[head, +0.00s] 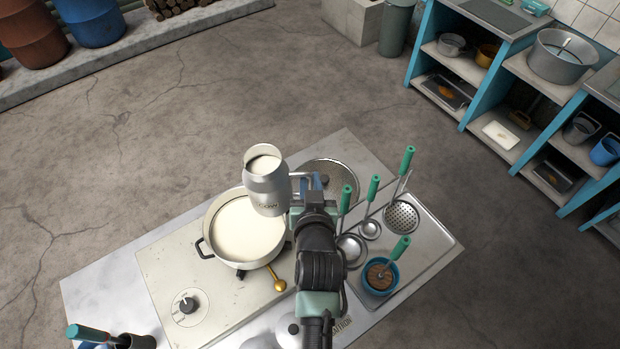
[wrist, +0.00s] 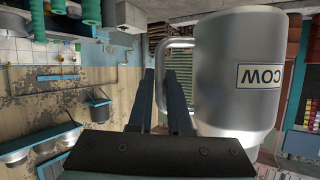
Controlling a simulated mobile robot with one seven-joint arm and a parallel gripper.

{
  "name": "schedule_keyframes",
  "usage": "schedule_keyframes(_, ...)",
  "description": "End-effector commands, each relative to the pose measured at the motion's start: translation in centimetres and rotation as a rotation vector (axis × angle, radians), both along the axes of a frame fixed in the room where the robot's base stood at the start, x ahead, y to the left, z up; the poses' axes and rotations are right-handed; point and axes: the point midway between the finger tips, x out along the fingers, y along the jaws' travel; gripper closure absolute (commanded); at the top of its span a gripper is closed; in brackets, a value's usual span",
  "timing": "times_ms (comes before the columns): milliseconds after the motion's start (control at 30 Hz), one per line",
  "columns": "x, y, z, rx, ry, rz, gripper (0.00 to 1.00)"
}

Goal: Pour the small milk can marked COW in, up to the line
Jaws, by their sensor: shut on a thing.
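The small milk can marked COW (head: 266,182) is metal, with milk showing in its open mouth. It stands close to upright, slightly tilted, above the right rim of the pot. In the wrist view the can (wrist: 236,98) appears upside down with its COW label. My gripper (head: 300,184) is shut on the can's handle; its fingers (wrist: 172,88) close around the handle in the wrist view. The wide pot (head: 206,246) sits on the stove and holds white milk. No milk stream shows. The line is not visible in either view.
The hob plate (head: 165,262) has a knob (head: 187,305). A gold spoon-like piece (head: 277,283) sticks out beside the pot. A round lid (head: 345,178) lies behind my gripper. Green-handled ladles (head: 370,228), a skimmer (head: 401,217) and a blue cup (head: 375,285) stand at the right.

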Motion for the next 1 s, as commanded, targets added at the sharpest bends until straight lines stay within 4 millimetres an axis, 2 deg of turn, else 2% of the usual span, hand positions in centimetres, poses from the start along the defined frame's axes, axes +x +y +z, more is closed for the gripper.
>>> schedule_keyframes(1000, 0.2, 0.0, -2.0, 0.004, -0.011, -0.001, 1.0)
